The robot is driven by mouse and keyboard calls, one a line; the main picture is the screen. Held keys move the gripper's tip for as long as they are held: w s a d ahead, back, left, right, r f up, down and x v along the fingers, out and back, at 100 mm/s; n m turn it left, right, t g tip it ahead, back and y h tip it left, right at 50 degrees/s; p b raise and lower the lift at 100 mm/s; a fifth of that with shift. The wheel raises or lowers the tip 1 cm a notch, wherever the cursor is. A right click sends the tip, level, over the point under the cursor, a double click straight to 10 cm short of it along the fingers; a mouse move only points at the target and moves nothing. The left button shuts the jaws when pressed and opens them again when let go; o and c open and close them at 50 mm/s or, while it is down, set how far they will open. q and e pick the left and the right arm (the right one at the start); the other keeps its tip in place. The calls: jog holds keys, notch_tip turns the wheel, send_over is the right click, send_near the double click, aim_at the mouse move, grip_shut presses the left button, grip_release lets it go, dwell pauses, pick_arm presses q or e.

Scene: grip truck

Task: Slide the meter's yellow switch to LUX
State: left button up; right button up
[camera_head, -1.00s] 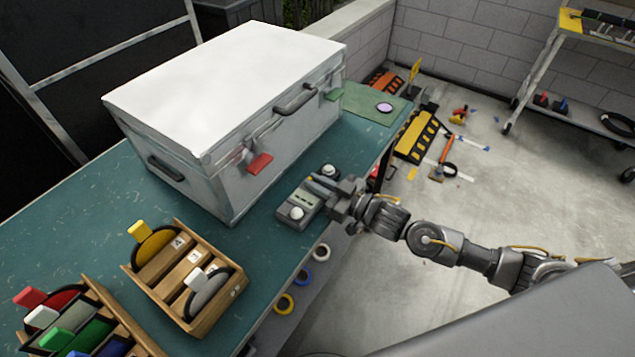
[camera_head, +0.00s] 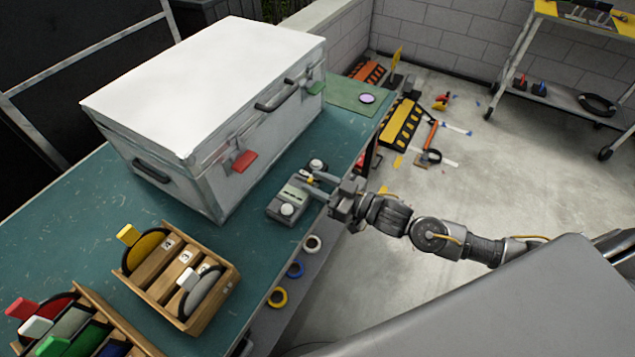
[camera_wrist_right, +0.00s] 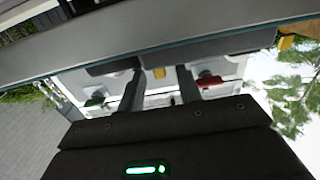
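The grey meter (camera_head: 288,198) lies near the front edge of the teal workbench (camera_head: 85,240), with a white round knob at each end and a small display. Its small yellow switch (camera_head: 310,180) shows near the far knob. My right gripper (camera_head: 318,185) is at the meter's right side, its two fingers apart and pointing at the switch. In the right wrist view the yellow switch (camera_wrist_right: 159,73) shows between the separated fingers; I cannot tell whether either finger touches it. The switch labels are too small to read. My left gripper is not in view.
A large white case (camera_head: 205,85) with red and green latches stands behind the meter. A wooden rack (camera_head: 205,320) with discs sits at the front left. A green mat (camera_head: 345,97) lies beyond the case.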

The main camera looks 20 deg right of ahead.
jog(key=b+v, duration=0.2)
jog(key=v, duration=0.8)
jog(key=shift+s+d, duration=0.2)
jog(key=shift+s, duration=0.15)
